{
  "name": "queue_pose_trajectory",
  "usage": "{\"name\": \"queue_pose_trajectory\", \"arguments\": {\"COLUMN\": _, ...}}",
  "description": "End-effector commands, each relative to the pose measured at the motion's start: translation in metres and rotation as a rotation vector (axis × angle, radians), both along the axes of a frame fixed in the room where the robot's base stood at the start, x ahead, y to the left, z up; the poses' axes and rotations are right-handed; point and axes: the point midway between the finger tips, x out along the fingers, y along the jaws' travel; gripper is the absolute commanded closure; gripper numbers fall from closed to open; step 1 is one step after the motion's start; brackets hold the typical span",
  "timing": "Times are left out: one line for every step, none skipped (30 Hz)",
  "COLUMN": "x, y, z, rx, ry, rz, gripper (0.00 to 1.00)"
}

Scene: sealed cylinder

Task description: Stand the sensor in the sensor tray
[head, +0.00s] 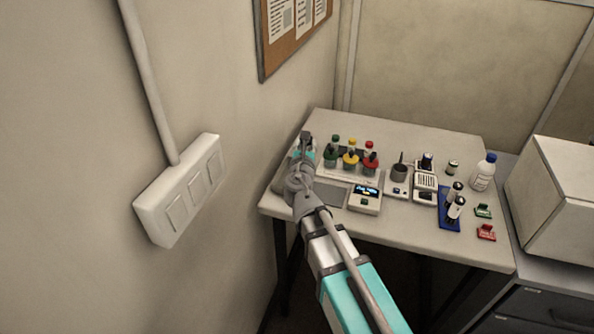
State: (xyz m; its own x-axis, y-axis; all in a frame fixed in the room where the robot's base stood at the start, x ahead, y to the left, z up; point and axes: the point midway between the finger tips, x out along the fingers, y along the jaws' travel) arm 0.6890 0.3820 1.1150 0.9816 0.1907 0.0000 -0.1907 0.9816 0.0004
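My gripper (306,139) is over the left end of the table, seen from behind. Its fingers are small and mostly hidden by my own wrist, so I cannot tell whether they are open or hold anything. A blue tray (445,222) lies on the right part of the table, well to the right of my gripper. Two white cylinders with dark parts, a front one (456,207) and a back one (454,191), stand upright on it. They may be sensors; I cannot tell for sure which thing is the sensor or the sensor tray.
Bottles with green, yellow and red caps (350,160) stand right of my gripper. A meter with a display (365,199), a dark cup (399,173), a white bottle (483,173), and green (483,210) and red (486,232) pieces are also on the table (420,237). A wall bounds the left.

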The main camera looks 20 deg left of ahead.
Motion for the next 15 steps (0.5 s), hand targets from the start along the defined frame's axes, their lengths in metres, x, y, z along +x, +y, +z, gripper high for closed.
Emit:
{"name": "queue_pose_trajectory", "arguments": {"x": 0.000, "y": 0.000, "z": 0.000, "rx": 0.000, "ry": 0.000, "rz": 0.000, "gripper": 1.00}}
{"name": "queue_pose_trajectory", "arguments": {"x": 0.000, "y": 0.000, "z": 0.000, "rx": 0.000, "ry": 0.000, "rz": 0.000, "gripper": 1.00}}
{"name": "queue_pose_trajectory", "arguments": {"x": 0.000, "y": 0.000, "z": 0.000, "rx": 0.000, "ry": 0.000, "rz": 0.000, "gripper": 1.00}}
{"name": "queue_pose_trajectory", "arguments": {"x": 0.000, "y": 0.000, "z": 0.000, "rx": 0.000, "ry": 0.000, "rz": -0.001, "gripper": 1.00}}
{"name": "queue_pose_trajectory", "arguments": {"x": 0.000, "y": 0.000, "z": 0.000, "rx": 0.000, "ry": 0.000, "rz": -0.001, "gripper": 1.00}}
{"name": "queue_pose_trajectory", "arguments": {"x": 0.000, "y": 0.000, "z": 0.000, "rx": 0.000, "ry": 0.000, "rz": -0.001, "gripper": 1.00}}
{"name": "queue_pose_trajectory", "arguments": {"x": 0.001, "y": 0.000, "z": 0.000, "rx": 0.000, "ry": 0.000, "rz": -0.001, "gripper": 1.00}}
{"name": "queue_pose_trajectory", "arguments": {"x": 0.001, "y": 0.000, "z": -0.001, "rx": 0.000, "ry": 0.000, "rz": -0.001, "gripper": 1.00}}
{"name": "queue_pose_trajectory", "arguments": {"x": 0.003, "y": 0.001, "z": -0.002, "rx": 0.000, "ry": 0.000, "rz": -0.001, "gripper": 1.00}}
{"name": "queue_pose_trajectory", "arguments": {"x": 0.004, "y": 0.002, "z": -0.002, "rx": 0.000, "ry": 0.000, "rz": -0.001, "gripper": 1.00}}
{"name": "queue_pose_trajectory", "arguments": {"x": 0.006, "y": 0.003, "z": -0.004, "rx": 0.000, "ry": 0.000, "rz": -0.001, "gripper": 1.00}}
{"name": "queue_pose_trajectory", "arguments": {"x": 0.009, "y": 0.005, "z": -0.005, "rx": 0.000, "ry": 0.000, "rz": -0.001, "gripper": 1.00}}
{"name": "queue_pose_trajectory", "arguments": {"x": 0.012, "y": 0.006, "z": -0.007, "rx": 0.000, "ry": 0.000, "rz": -0.001, "gripper": 1.00}}
{"name": "queue_pose_trajectory", "arguments": {"x": 0.015, "y": 0.008, "z": -0.009, "rx": 0.000, "ry": 0.000, "rz": -0.002, "gripper": 1.00}}
{"name": "queue_pose_trajectory", "arguments": {"x": 0.020, "y": 0.011, "z": -0.011, "rx": 0.000, "ry": 0.000, "rz": -0.002, "gripper": 1.00}}
